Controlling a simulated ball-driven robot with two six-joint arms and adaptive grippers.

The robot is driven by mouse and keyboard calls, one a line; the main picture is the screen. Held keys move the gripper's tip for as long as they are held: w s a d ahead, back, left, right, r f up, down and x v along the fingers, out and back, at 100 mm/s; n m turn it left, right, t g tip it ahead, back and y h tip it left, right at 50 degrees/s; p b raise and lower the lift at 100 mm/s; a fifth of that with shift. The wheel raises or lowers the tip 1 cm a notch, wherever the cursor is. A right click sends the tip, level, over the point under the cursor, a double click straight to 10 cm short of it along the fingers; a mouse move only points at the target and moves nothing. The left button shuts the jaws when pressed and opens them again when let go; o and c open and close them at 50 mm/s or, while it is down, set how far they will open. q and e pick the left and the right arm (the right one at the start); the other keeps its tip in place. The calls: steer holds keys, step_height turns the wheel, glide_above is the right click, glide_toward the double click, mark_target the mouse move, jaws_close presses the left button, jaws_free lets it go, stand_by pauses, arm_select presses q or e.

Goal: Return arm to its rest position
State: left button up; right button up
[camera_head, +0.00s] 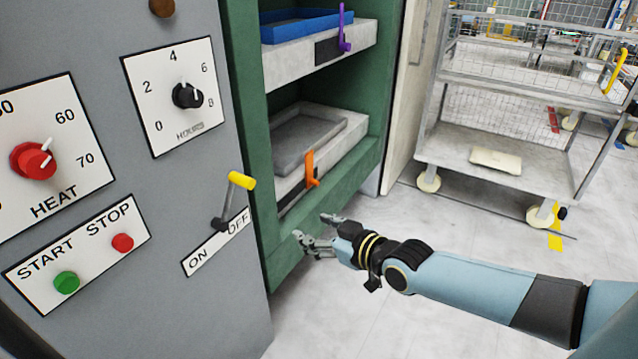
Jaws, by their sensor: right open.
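My right arm (475,285) comes in from the right, stretched out toward the left above the floor. My right gripper (313,233) is open and empty, in front of the lower edge of the green press (372,165). Its fingers are spread, below the orange handle (311,168) and apart from it. The lever with the yellow knob (241,180) on the grey control panel (190,290) is to the left of the gripper and tilted up toward OFF. My left gripper is not in view.
The panel holds a red heat knob (34,161), a black hours knob (187,95), a green start button (67,282) and a red stop button (122,242). A mesh cart (450,150) with a pale block (495,160) stands at upper right. Floor below the arm is clear.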

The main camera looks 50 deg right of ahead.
stand_by(0.3)
steer(key=s+a+f+g+b, duration=0.1)
steer(key=s+f+g+b, duration=0.1)
steer(key=s+f, duration=0.5)
steer(key=s+a+f+g+b, duration=0.1)
steer(key=s+f+g+b, duration=0.15)
steer(key=f, duration=0.85)
steer(key=s+a+f+g+b, duration=0.1)
steer(key=s+f+b, duration=0.1)
steer(key=s+f, duration=0.5)
steer(key=s+a+f+g, duration=0.1)
steer(key=s+f+g, duration=0.1)
steer(key=s+f, duration=0.3)
steer(key=s+a+f+g+b, duration=0.1)
steer(key=s+f+g, duration=0.2)
steer(key=s, duration=0.8)
steer(key=s+a+f+g+b, duration=0.1)
steer(key=s+f+g, duration=0.2)
steer(key=s+f, duration=0.4)
steer(key=shift+s+a+m, duration=0.4)
steer(key=shift+s, duration=0.1)
steer(key=shift+w, duration=0.15)
